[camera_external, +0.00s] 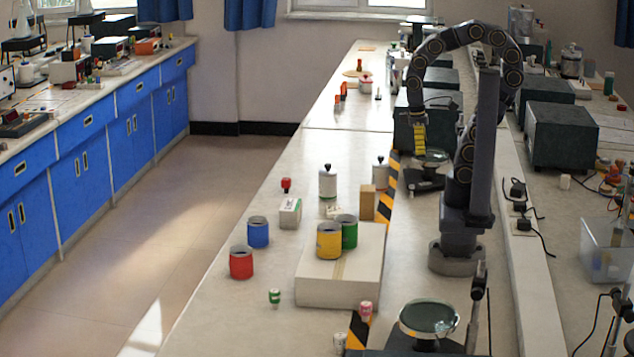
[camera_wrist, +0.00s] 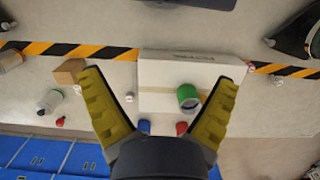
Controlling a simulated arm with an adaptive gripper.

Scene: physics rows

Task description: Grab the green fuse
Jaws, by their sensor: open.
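A green cylinder (camera_external: 347,231), which I take for the green fuse, stands upright on a white box (camera_external: 325,291), behind a yellow cylinder (camera_external: 329,242) that partly covers it. In the wrist view the green cylinder (camera_wrist: 187,97) shows between my fingers, nearer the right one; the yellow cylinder is mostly or wholly hidden there. A smaller green-and-white piece (camera_external: 274,297) stands on the bench left of the box. My gripper (camera_external: 420,148) has yellow pads, is open and empty, and hangs above the bench, beyond and to the right of the box; its spread fingers (camera_wrist: 163,78) also show in the wrist view.
Blue (camera_external: 258,233) and red (camera_external: 241,263) cylinders stand left of the box. A brown block (camera_external: 368,203), a white canister (camera_external: 327,183) and a small white box (camera_external: 290,213) stand behind. A glass-topped stand (camera_external: 428,318) is at the front right.

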